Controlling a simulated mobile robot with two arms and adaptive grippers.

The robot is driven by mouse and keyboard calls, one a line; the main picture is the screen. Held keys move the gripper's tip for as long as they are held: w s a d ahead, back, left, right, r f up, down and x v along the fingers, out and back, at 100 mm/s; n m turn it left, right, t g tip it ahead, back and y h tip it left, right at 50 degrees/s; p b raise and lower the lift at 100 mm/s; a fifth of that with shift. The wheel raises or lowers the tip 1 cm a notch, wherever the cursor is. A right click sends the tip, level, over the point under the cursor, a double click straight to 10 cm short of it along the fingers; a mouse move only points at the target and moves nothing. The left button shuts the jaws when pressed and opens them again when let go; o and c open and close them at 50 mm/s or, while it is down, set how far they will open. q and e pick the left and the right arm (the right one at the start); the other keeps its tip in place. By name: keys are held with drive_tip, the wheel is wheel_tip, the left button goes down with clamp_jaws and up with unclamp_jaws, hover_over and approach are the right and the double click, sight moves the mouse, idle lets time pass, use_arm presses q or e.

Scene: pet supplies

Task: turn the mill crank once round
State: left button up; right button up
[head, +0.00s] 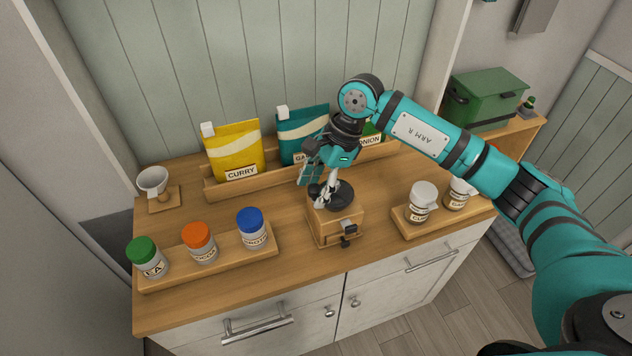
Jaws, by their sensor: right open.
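The mill (323,228) is a small wooden box with a dark round top, standing near the front middle of the cabinet top. Its front has a small drawer with a dark pull. Part of the crank (318,191) shows at the left of the mill's top, dark and partly hidden by my gripper. My right gripper (322,185) reaches down over the mill from behind. It is open, with its fingers close to the crank; I cannot tell whether they touch it. My left gripper is out of view.
Jars with green, orange and blue lids stand in a wooden tray (210,267) at left. White-lidded jars stand in another tray (437,229) at right. Behind are a yellow curry bag (235,148) and a teal bag (300,126).

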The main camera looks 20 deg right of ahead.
drive_tip(key=shift+s, duration=0.1)
clamp_jaws()
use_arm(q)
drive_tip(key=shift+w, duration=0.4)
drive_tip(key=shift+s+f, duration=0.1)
